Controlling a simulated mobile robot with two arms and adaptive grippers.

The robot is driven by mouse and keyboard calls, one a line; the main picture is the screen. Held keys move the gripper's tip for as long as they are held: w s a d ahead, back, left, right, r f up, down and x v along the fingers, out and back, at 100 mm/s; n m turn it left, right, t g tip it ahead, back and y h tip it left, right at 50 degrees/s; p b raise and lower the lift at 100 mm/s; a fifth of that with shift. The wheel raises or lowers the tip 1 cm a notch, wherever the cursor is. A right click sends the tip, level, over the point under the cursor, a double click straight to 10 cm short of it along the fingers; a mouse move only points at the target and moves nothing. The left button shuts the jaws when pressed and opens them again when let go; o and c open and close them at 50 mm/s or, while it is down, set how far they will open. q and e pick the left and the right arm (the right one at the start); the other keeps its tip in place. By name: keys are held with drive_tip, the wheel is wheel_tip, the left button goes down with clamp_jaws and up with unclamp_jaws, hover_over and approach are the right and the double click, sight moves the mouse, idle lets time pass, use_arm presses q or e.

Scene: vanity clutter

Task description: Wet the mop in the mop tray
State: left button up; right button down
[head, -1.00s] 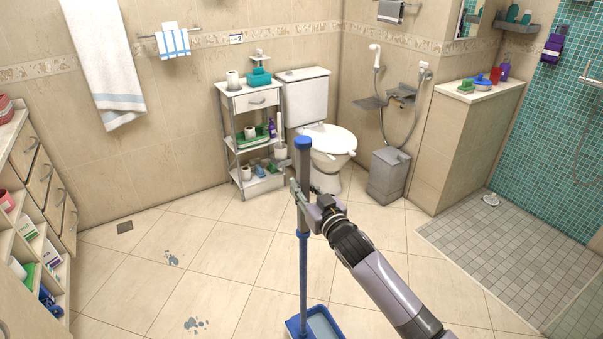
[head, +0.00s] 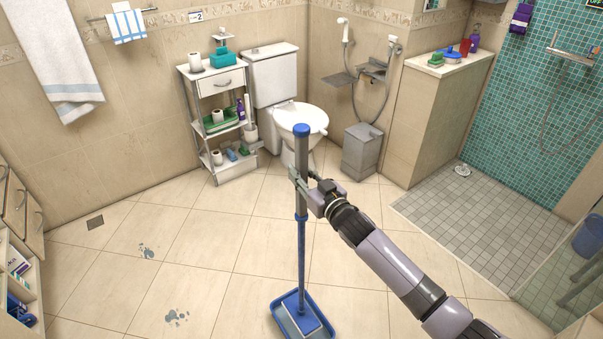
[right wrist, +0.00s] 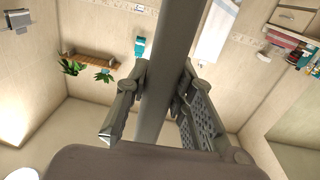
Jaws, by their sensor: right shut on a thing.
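The mop (head: 301,255) stands nearly upright, with a blue cap and a grey upper handle above a blue pole. My right gripper (head: 300,183) is shut on the grey part of the handle. The handle also shows between the fingers in the right wrist view (right wrist: 172,75). The mop's flat head (head: 301,314) is at the blue mop tray (head: 328,325) on the floor and appears to be inside its rim. I cannot tell how firmly it touches the bottom. My left gripper is not in view.
Wet patches (head: 176,315) mark the tiled floor left of the tray. A shelf cart (head: 215,80), a toilet (head: 298,118) and a grey bin (head: 362,150) stand behind. A shower area (head: 480,205) lies right.

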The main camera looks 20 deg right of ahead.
drive_tip(key=b, duration=0.3)
hover_over(304, 210)
drive_tip(key=w, duration=0.1)
drive_tip(key=shift+f, duration=2.05)
drive_tip(key=shift+w+a+f+b, duration=0.1)
drive_tip(key=shift+w+f+b, duration=0.05)
drive_tip(key=shift+f+b, duration=1.7)
drive_tip(key=shift+w+a+f+b, duration=0.1)
drive_tip(key=shift+f+b, duration=1.25)
drive_tip(key=shift+f, duration=0.95)
